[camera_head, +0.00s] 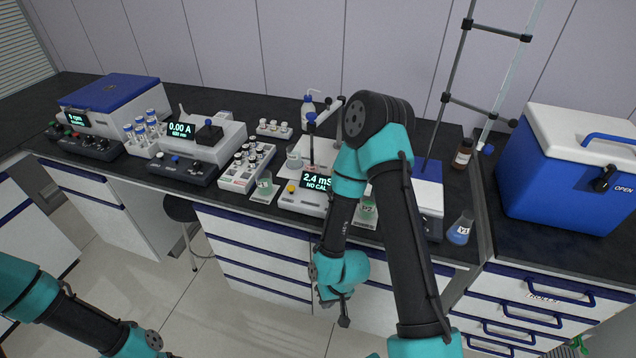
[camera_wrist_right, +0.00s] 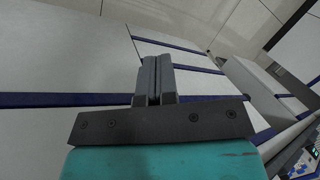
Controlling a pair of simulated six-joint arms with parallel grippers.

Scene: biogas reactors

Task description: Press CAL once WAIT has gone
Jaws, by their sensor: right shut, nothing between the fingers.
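The conductivity meter (camera_head: 302,200) stands on the bench's front part, left of my right arm. Its display (camera_head: 316,180) reads 2.4 mS with NO CAL below; I see no WAIT on it. A yellow button (camera_head: 291,188) is on its front left; any key label is too small to read, and my right arm covers part of its right side. My right gripper (camera_head: 344,320) is shut and empty, hanging low in front of the drawers, below the bench top and apart from the meter. In the right wrist view its fingers (camera_wrist_right: 155,80) are together. My left gripper is out of the picture.
A flask with blue liquid (camera_head: 460,230) stands at the bench's right edge. A blue cooler (camera_head: 570,180) is at far right. The floor before the drawers is clear.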

